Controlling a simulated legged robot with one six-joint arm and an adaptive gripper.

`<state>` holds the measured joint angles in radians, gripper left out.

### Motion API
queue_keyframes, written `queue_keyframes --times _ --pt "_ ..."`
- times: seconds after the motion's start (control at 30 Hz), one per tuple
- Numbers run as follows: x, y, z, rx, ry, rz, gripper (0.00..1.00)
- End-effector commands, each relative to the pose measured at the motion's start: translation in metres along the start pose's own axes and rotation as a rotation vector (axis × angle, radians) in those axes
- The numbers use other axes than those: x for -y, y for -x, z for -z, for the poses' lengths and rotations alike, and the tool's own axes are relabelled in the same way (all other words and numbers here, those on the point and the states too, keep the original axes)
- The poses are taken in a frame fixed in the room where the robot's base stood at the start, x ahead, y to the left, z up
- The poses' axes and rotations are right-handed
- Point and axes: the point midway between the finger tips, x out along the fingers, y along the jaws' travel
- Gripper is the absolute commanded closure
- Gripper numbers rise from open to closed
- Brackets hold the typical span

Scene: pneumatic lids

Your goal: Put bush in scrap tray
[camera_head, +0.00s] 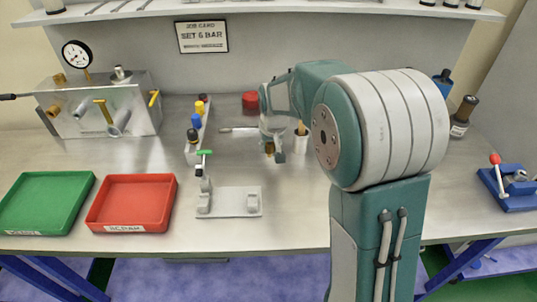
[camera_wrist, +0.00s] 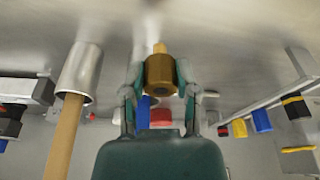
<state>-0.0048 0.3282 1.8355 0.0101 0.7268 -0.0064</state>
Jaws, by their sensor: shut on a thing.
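The bush (camera_wrist: 160,76) is a short brass-coloured cylinder with a dark bore, and it sits between my fingertips in the wrist view. My gripper (camera_wrist: 159,88) is shut on it. In the head view my gripper (camera_head: 271,150) is above the middle of the bench, right of centre, and the bush shows only as a small brass patch. The scrap tray (camera_head: 131,203) is red, empty and labelled on its front, at the front left of the bench. It is well to the left of my gripper.
A green tray (camera_head: 46,202) stands left of the red one. A grey fixture (camera_head: 229,202) and a rack with coloured pieces (camera_head: 197,130) stand between the trays and my gripper. A metal block with a gauge (camera_head: 98,108) is at the back left.

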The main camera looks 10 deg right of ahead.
Motion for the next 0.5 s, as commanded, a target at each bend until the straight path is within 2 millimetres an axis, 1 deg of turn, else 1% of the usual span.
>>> queue_keyframes --times 0.13,0.3,0.37,0.5 --pt "0.003 -0.011 0.004 0.000 0.000 0.000 1.00" --pt "0.002 -0.035 -0.002 0.002 0.000 0.000 1.00" --pt "0.002 -0.039 -0.003 0.000 0.000 0.000 1.00" --pt "0.002 -0.039 -0.003 -0.002 0.000 0.000 1.00"
